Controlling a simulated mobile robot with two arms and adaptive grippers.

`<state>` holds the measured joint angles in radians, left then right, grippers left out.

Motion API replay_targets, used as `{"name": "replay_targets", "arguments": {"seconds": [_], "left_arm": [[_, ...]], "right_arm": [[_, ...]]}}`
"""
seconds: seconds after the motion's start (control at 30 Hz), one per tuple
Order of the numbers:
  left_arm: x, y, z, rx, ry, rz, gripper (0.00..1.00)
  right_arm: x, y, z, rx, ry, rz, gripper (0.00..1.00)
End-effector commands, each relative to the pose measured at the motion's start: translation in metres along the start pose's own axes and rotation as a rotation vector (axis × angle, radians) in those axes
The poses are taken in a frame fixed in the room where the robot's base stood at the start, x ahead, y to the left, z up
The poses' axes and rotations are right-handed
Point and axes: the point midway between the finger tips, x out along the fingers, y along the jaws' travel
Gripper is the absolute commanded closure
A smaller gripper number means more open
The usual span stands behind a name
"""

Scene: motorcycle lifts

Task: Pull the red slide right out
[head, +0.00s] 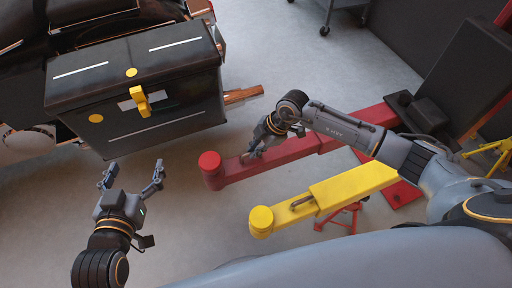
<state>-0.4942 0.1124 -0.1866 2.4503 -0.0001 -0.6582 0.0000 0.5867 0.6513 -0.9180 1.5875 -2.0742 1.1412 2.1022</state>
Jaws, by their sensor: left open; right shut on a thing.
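The red slide (233,171) is a long red lift arm with a round red pad (209,161) at its left end. It reaches left out of a thicker red sleeve (345,128) that runs to the black lift post. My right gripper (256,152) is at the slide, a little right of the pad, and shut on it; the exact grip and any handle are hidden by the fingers. My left gripper (133,176) is open and empty over the floor, left of the pad and below the black case, touching nothing.
A yellow lift arm (349,187) with a round pad and handle lies below the red one. A motorcycle with a black case (135,85) with a yellow latch stands upper left. A red jack stand (345,217) is under the yellow arm. Grey floor is clear around the red pad.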

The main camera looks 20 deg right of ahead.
Motion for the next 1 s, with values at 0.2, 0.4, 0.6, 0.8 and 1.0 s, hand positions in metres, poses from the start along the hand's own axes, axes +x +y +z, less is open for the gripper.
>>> {"name": "replay_targets", "arguments": {"seconds": [0.2, 0.4, 0.6, 0.8, 1.0], "left_arm": [[0.0, 0.0, 0.0, 0.0, 0.001, 0.0, 0.15], [0.0, 0.0, 0.0, 0.0, 0.002, -0.001, 0.15], [0.0, 0.0, 0.0, 0.0, 0.002, 0.001, 0.15], [0.0, 0.0, 0.0, 0.0, 0.002, 0.001, 0.15], [0.0, 0.0, 0.0, 0.0, 0.002, 0.001, 0.15]], "right_arm": [[0.003, -0.003, -0.006, -0.004, 0.013, -0.007, 0.64], [0.002, -0.002, -0.004, -0.003, 0.008, -0.004, 0.64], [-0.008, -0.001, -0.002, -0.002, 0.006, -0.001, 0.64], [-0.046, 0.0, -0.002, -0.004, 0.006, 0.0, 0.64], [-0.088, -0.001, -0.003, -0.005, 0.007, -0.001, 0.64]]}}
